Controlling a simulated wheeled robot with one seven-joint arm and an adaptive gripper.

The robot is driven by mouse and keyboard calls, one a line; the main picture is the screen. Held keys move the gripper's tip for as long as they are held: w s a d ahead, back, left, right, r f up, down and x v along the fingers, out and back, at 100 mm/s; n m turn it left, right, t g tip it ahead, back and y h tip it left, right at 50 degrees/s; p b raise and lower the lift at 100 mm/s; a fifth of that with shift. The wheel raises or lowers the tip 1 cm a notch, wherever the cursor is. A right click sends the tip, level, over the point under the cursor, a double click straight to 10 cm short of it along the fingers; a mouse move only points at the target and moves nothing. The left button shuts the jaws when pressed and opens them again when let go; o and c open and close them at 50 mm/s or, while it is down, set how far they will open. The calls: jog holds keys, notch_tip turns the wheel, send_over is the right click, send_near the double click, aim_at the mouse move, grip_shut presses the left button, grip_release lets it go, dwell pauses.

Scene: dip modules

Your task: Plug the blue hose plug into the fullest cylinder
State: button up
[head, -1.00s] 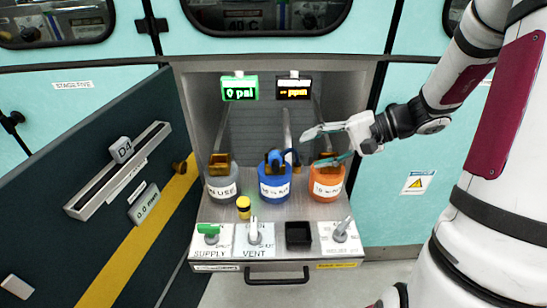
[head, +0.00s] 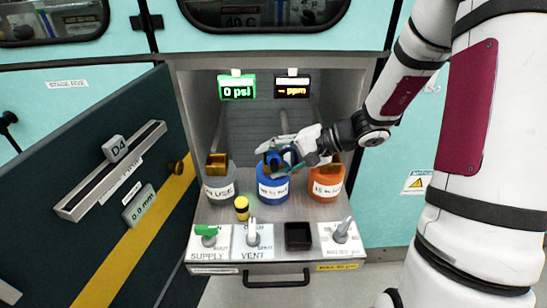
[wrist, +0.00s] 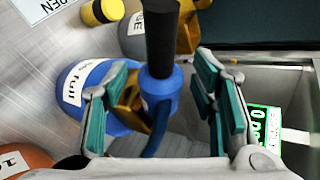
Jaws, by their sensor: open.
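My gripper (head: 272,157) is open at the top of the blue cylinder (head: 273,190). In the wrist view its teal fingers (wrist: 163,66) stand on either side of the blue hose plug (wrist: 161,92), with gaps on both sides. The plug has a black hose (wrist: 162,38) and a blue handle loop. It is by the blue cylinder's brass fitting (wrist: 128,102); I cannot tell whether it is seated. The grey cylinder (head: 219,188), labelled "IN USE", stands left. The percentages on the "full" labels are not clearly legible.
A yellow-and-black knob (head: 242,208) stands before the cylinders. The front panel (head: 272,256) has supply and vent levers and a black square recess (head: 298,236). An open dark door (head: 130,205) is at the left. Displays (head: 237,87) hang above.

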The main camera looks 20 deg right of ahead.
grip_shut()
jog(key=shift+r, duration=0.1)
